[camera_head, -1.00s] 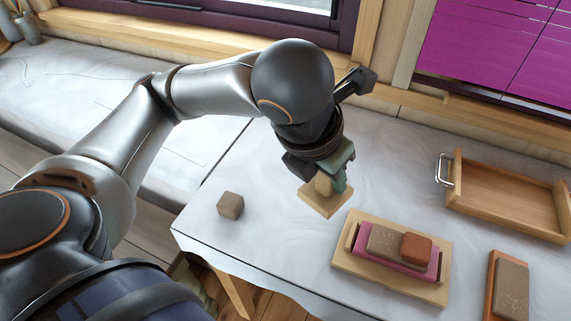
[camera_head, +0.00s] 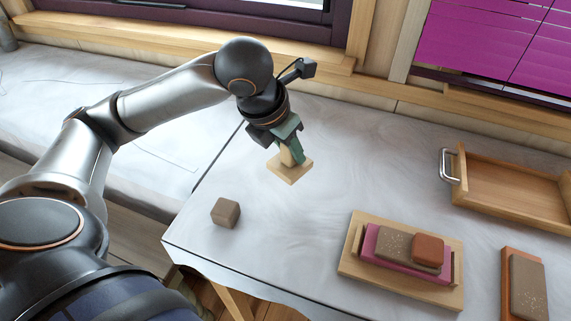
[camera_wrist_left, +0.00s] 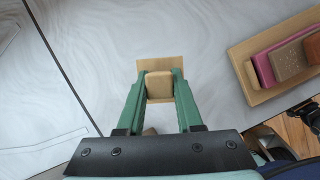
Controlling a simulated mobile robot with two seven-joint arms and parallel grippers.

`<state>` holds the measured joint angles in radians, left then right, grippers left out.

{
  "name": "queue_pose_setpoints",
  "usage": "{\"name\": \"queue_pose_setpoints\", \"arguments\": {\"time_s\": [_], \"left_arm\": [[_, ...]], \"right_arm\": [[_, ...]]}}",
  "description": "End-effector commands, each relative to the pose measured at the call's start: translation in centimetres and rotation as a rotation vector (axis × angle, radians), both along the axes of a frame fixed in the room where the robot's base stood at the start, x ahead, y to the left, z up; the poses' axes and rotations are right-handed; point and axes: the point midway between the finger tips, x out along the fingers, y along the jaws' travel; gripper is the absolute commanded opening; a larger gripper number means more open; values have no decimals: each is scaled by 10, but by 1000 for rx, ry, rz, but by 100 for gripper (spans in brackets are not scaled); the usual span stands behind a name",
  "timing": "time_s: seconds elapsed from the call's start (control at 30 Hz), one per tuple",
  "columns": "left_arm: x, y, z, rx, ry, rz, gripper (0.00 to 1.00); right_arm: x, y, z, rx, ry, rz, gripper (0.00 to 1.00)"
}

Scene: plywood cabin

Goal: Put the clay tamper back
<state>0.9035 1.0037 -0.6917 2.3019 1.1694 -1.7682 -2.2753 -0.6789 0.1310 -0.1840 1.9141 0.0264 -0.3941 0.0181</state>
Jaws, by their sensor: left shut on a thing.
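The clay tamper (camera_head: 289,173) is a pale wooden square plate with an upright wooden handle. My left gripper (camera_head: 291,157) has green fingers and is shut on the handle, with the plate below the fingertips. In the left wrist view the tamper (camera_wrist_left: 160,66) shows between the two fingers of the left gripper (camera_wrist_left: 159,85). The tamper is over the left part of the grey-white worktop (camera_head: 330,190); I cannot tell whether its plate touches the surface. My right gripper is not in view.
A brown clay cube (camera_head: 226,213) sits near the worktop's left front edge. A wooden tray (camera_head: 352,268) holds a pink block with brown and orange pieces. An open wooden tray (camera_head: 505,205) with a metal handle stands at right, stacked blocks (camera_head: 527,285) in front. Mid-worktop is clear.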

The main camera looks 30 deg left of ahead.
Motion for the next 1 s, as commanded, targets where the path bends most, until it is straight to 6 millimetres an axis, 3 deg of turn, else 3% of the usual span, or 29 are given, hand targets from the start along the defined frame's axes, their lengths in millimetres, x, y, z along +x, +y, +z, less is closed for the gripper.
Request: {"name": "queue_pose_setpoints", "arguments": {"time_s": [0.1,0.37,0.53,0.97,1.0], "left_arm": [[9,11,-19,1,2,4,0],[20,23,-38,0,1,3,0],[19,23,-62,0,1,-1,0],[19,22,-68,-1,-2,0,0],[19,22,-69,0,-1,0,36]], "right_arm": [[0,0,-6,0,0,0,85],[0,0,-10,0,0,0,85],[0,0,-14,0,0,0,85],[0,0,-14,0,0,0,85],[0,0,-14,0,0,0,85]]}}
